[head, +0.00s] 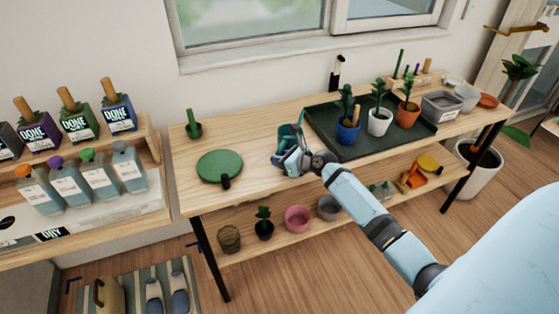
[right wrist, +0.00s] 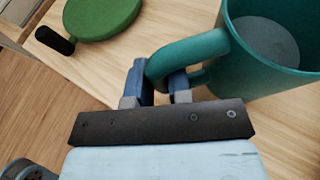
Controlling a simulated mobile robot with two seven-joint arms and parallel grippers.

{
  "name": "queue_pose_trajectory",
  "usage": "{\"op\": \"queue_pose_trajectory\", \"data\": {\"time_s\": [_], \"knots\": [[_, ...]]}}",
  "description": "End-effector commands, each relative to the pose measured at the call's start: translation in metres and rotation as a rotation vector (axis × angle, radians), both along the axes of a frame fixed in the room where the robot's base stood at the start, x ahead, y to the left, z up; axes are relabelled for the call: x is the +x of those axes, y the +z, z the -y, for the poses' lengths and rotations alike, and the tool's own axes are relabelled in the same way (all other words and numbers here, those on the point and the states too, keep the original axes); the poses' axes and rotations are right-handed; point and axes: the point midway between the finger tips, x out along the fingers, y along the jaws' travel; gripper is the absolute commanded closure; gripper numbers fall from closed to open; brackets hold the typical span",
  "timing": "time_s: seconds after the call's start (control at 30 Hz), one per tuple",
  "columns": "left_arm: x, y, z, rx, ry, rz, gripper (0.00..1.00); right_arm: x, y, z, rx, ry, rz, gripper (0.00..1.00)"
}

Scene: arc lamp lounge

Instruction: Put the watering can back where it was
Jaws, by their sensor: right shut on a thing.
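The teal watering can (head: 288,130) is at the middle of the upper wooden shelf top, just left of the dark tray. My right gripper (head: 284,157) hides part of it in the head view. In the right wrist view the can (right wrist: 262,75) looks upright, and my right gripper (right wrist: 160,76) is shut on its looped handle. I cannot tell whether the can's base touches the wood. A round green disc (head: 219,165) with a black handle lies to the left on the same top. It also shows in the right wrist view (right wrist: 103,14). My left gripper is out of view.
The dark tray (head: 352,150) holds plants in blue, white and orange pots. Grey containers (head: 441,106) stand at the right end. The lower shelf holds a pink pot (head: 297,219) and other things. Bare wood surrounds the disc.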

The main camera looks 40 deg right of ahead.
Motion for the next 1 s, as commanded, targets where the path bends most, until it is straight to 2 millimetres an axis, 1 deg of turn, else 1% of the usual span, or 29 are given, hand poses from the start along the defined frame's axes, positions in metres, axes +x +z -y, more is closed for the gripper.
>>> {"op": "queue_pose_trajectory", "data": {"time_s": [0.2,0.33,0.37,0.4,0.43,0.47,0.7,0.8,0.93,1.0], "knots": [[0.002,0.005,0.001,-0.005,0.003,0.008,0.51,0.001,0.001,0.0,-0.001,0.0,0.004,1.0],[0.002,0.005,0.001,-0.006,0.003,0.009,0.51,0.001,-0.002,0.0,0.0,-0.001,0.003,1.0],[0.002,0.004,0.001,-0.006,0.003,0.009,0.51,0.0,-0.003,0.0,0.0,0.0,0.002,0.77],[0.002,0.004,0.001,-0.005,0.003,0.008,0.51,0.0,-0.003,0.0,0.0,0.0,0.002,0.68],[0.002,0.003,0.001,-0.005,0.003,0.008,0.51,0.0,-0.003,0.0,-0.001,0.0,0.001,0.61],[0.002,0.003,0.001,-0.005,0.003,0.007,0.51,0.0,-0.003,0.0,-0.001,0.0,0.001,0.56],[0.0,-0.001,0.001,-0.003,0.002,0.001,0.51,0.0,-0.002,0.0,-0.001,0.0,0.001,0.56],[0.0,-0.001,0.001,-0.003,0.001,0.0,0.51,-0.001,0.001,0.001,-0.002,0.0,0.002,0.56],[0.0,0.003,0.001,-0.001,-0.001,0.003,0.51,-0.016,0.008,0.006,-0.001,-0.001,0.001,0.56],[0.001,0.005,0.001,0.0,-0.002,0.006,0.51,-0.029,0.014,0.01,-0.002,0.0,0.002,0.56]]}}
